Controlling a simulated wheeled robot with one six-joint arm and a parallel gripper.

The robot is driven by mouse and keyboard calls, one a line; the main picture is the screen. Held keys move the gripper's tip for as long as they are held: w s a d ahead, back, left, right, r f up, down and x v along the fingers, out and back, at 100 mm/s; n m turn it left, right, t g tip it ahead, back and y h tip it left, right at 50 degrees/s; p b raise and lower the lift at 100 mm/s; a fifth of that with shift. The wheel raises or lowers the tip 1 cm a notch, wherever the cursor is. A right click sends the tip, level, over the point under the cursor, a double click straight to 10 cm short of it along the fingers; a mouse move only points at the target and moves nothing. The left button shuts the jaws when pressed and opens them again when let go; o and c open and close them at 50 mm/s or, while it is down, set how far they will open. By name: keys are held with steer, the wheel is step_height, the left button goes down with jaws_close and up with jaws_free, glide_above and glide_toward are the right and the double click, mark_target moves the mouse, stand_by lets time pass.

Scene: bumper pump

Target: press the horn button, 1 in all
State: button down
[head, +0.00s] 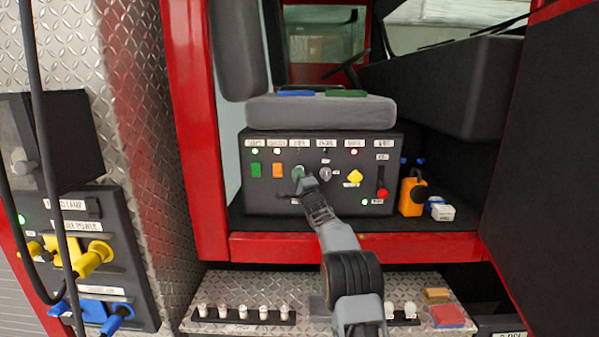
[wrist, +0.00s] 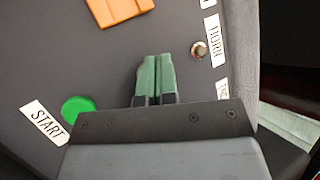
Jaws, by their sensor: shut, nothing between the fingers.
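The panel labels are too small there to single out the horn button.
A green button (wrist: 78,108) by a START label and an orange switch (wrist: 120,10) lie near the fingers. On the panel's right are a yellow knob (head: 354,177) and a red lever (head: 381,190). An orange device (head: 411,194) stands right of the panel.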

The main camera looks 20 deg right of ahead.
steer(key=shift+w+d+p, duration=0.15)
steer(key=shift+w+p, duration=0.2)
steer(key=shift+p, duration=0.1)
stand_by(0.4)
steer(key=shift+s+b, duration=0.2)
steer(key=shift+b, duration=0.25)
steer(key=shift+s+a+b, duration=0.3)
steer(key=shift+s+b, duration=0.25)
steer(key=shift+b, duration=0.2)
steer(key=s+b, duration=0.1)
steer(key=s+a+b, duration=0.1)
steer(key=s+b, duration=0.1)
steer(key=s+a+b, duration=0.1)
steer(key=b, duration=0.1)
steer(key=shift+s, duration=0.3)
